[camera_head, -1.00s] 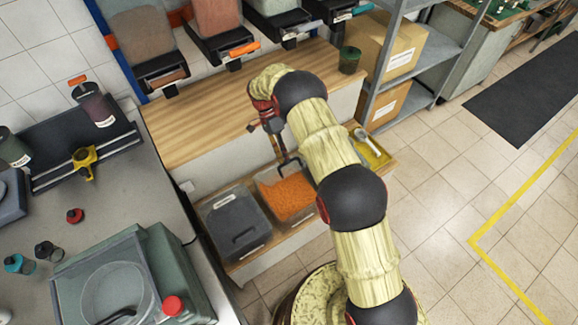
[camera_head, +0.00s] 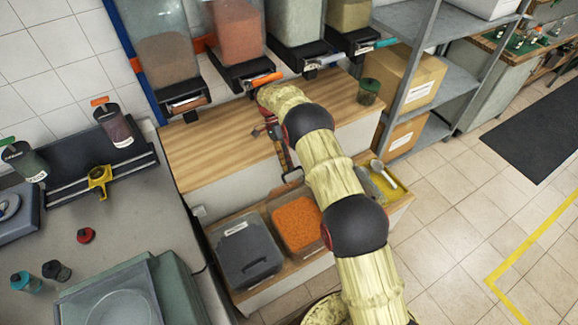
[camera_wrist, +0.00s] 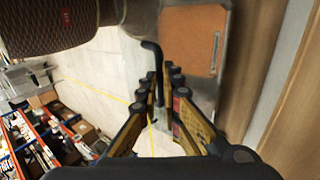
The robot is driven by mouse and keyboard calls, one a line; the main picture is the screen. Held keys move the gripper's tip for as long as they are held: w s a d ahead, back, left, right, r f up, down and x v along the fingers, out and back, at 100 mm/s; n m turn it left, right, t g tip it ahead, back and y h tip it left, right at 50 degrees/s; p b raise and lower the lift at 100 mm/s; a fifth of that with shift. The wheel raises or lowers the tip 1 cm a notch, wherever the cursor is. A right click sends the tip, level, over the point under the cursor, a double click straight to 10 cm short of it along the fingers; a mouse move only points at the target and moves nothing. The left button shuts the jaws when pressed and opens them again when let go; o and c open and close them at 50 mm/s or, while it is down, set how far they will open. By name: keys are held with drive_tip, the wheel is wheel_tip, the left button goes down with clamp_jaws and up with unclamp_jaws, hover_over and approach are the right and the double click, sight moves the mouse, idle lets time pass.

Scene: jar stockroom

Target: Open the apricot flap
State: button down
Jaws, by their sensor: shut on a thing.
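An orange flap lever (camera_head: 265,78), the closest match to apricot, sits on the front of a wall dispenser (camera_head: 239,35) with salmon-coloured contents. My gripper (camera_head: 277,137) is below it, over the front of the wooden counter, and does not touch it. It points down. It is shut on a dark hooked rod, whose bent end (camera_head: 292,176) hangs near the back edge of the orange bin. The wrist view shows the hooked rod (camera_wrist: 152,48) between my gripper's fingers (camera_wrist: 160,95). Part of my gripper is hidden behind my arm in the head view.
A bin of orange grains (camera_head: 297,222) and a lidded grey bin (camera_head: 246,254) stand on the low shelf. A yellow bin (camera_head: 382,186) with a scoop is at their right. Other dispensers line the wall. A dark green jar (camera_head: 369,91) stands on the counter's right end.

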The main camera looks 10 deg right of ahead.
drive_tip(key=shift+s+f, duration=0.3)
drive_tip(key=shift+f, duration=0.55)
drive_tip(key=c, duration=2.2)
unclamp_jaws()
drive_tip(key=shift+w+f, duration=0.1)
drive_tip(key=shift+w, duration=0.05)
drive_tip(key=shift+c, duration=0.2)
drive_tip(key=o, duration=0.3)
drive_tip(key=shift+w, duration=0.1)
drive_tip(key=shift+a+r, duration=0.1)
drive_tip(key=shift+r, duration=0.15)
